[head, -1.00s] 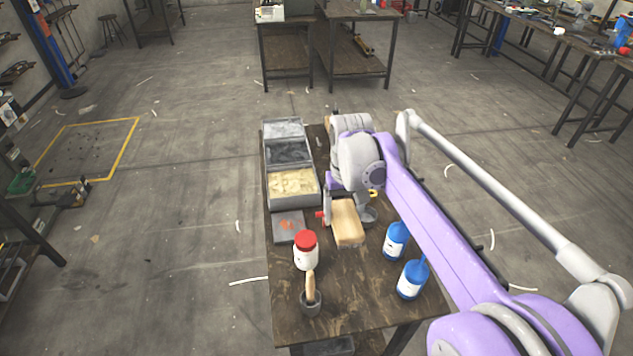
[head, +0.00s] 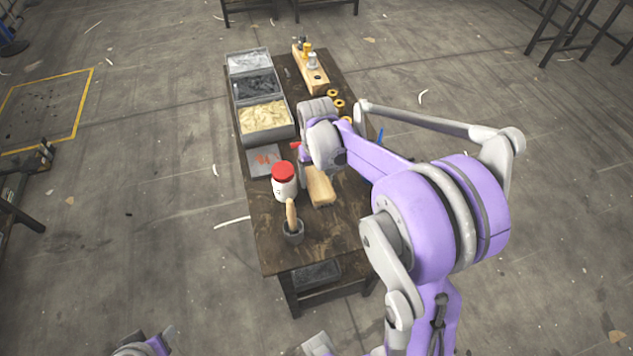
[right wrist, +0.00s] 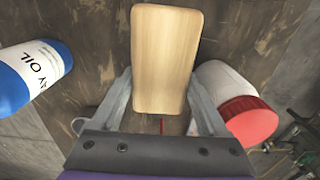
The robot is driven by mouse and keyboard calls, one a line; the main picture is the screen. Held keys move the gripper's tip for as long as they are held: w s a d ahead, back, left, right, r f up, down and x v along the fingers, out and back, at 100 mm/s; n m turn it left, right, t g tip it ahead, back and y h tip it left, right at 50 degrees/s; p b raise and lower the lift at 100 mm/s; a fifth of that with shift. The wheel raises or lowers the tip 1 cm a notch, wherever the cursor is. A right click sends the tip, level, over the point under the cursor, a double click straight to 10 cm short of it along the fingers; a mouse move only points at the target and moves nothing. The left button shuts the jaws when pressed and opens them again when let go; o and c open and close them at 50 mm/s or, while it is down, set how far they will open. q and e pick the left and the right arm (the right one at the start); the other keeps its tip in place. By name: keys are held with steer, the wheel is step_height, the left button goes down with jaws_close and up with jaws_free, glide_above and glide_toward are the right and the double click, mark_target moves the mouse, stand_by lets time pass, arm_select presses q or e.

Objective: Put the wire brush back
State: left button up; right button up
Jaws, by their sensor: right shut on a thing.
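The wire brush (head: 320,187) shows as a pale wooden block with rounded corners, and its bristle side is hidden. In the right wrist view the brush (right wrist: 165,55) stands between the two grey fingers. My right gripper (head: 305,172) is shut on it over the workbench, beside the red-lidded jar. The fingers show best in the right wrist view (right wrist: 158,82). I cannot tell whether the brush touches the bench top. A grey mat (head: 264,160) with a red mark lies left of the gripper.
The red-lidded jar (head: 284,188) and a grey pot (head: 292,236) with a wooden handle stand close to the brush. A blue oil bottle (right wrist: 28,75) is near it. Grey bins (head: 266,120) and a wooden block with fittings (head: 311,72) sit farther back.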

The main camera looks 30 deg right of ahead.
steer(key=shift+f, duration=1.25)
steer(key=shift+f, duration=0.1)
steer(key=o, duration=1.2)
